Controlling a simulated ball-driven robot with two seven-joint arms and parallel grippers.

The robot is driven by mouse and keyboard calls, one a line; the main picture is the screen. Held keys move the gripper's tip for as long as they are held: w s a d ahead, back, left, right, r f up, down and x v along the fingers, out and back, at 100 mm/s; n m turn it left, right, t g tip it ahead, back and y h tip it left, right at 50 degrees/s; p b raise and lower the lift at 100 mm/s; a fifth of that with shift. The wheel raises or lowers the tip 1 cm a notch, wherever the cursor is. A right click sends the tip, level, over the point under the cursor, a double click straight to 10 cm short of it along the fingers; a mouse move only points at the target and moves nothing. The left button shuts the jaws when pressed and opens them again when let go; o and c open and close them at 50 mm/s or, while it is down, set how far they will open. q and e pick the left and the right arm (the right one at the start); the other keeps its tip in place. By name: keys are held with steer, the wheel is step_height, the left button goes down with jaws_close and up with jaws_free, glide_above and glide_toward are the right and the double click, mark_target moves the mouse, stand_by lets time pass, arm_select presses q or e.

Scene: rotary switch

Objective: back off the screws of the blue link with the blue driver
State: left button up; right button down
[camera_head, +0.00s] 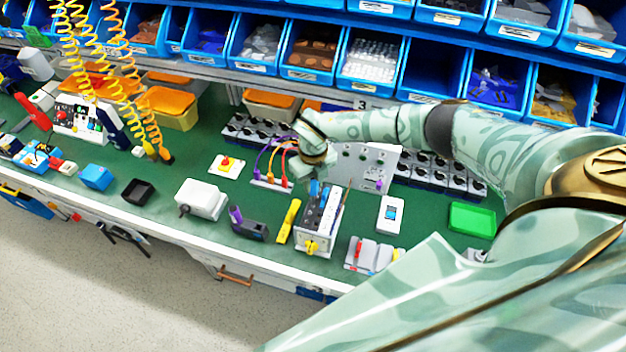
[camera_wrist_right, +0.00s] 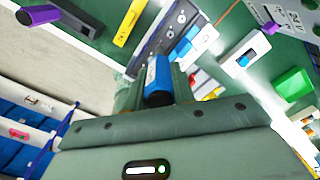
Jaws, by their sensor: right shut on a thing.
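My right gripper (camera_head: 318,185) is above the back end of a grey terminal block (camera_head: 320,238) with a yellow knob on its front. In the right wrist view, this gripper (camera_wrist_right: 158,95) is shut on the blue driver (camera_wrist_right: 158,75), whose blue handle shows between the fingers. The driver's tip is hidden. Blue parts (camera_head: 322,208) lie along the block's top. In the wrist view, a light blue piece on the block (camera_wrist_right: 182,48), likely the blue link, is just beyond the driver. Its screws are too small to tell, and contact is unclear. My left gripper is out of view.
A yellow tool (camera_head: 289,221) and a purple-ended dark tool (camera_head: 248,226) lie left of the block. A white switch (camera_head: 390,214) and a green tray (camera_head: 472,220) are to the right. A grey panel (camera_head: 365,165) with knobs stands behind. Blue bins line the back.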

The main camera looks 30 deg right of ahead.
steer(key=shift+f+b, duration=0.35)
steer(key=shift+f, duration=0.1)
stand_by(0.3)
steer(key=n, duration=0.4)
steer(key=shift+r, duration=0.1)
steer(key=shift+n, duration=0.3)
stand_by(0.6)
stand_by(0.4)
